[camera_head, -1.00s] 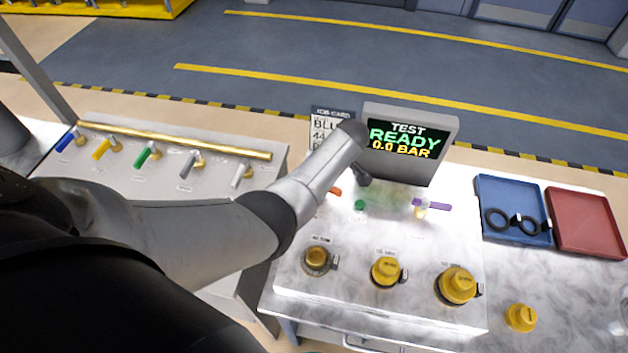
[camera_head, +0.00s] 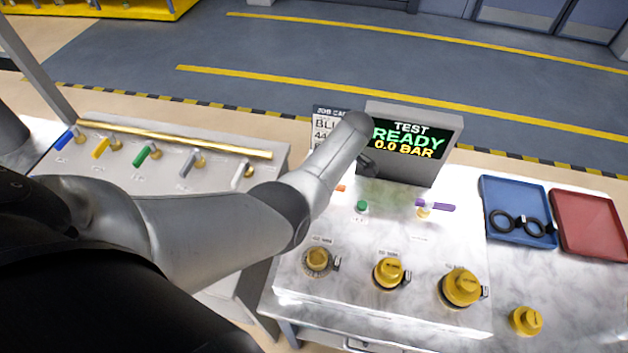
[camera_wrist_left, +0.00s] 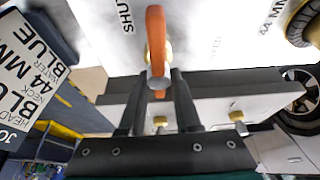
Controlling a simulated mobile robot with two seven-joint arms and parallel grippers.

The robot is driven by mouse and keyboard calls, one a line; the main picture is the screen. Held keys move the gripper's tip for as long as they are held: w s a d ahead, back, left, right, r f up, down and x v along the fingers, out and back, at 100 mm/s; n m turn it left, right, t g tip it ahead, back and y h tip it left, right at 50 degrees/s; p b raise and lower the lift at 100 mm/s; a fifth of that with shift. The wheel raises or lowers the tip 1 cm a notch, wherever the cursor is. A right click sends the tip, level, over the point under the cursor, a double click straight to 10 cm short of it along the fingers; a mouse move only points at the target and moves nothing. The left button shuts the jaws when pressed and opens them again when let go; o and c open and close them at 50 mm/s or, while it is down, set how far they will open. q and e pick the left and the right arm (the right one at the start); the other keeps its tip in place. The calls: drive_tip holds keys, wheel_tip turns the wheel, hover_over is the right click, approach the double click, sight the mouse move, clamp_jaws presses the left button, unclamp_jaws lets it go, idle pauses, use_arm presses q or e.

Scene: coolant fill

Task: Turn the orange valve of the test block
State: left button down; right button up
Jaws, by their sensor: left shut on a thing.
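The orange valve handle (camera_wrist_left: 156,45) stands out from the pale test block (camera_wrist_left: 105,30), with a brass fitting behind it, in the left wrist view. My left gripper (camera_wrist_left: 162,80) is shut on the orange handle near its lower end. In the head view only a small orange bit of the valve (camera_head: 341,188) shows beside my left arm (camera_head: 325,175), which hides the rest and the gripper. The test block's top (camera_head: 395,225) also carries a green button (camera_head: 361,207) and a purple-handled valve (camera_head: 435,207). My right gripper is not in view.
The test screen (camera_head: 408,140) reads "READY 0.0 BAR" close behind my left arm. A job card (camera_head: 326,125) stands beside it. Several yellow caps (camera_head: 390,272) sit along the front. Blue (camera_head: 517,190) and red (camera_head: 590,222) trays lie at right. A valve rack (camera_head: 200,180) stands at left.

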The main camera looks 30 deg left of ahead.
use_arm(q)
drive_tip(key=c, duration=0.8)
unclamp_jaws()
drive_tip(key=shift+o, duration=0.2)
drive_tip(key=p+v, duration=0.1)
drive_tip(key=v, duration=1.4)
drive_tip(key=shift+r, duration=0.1)
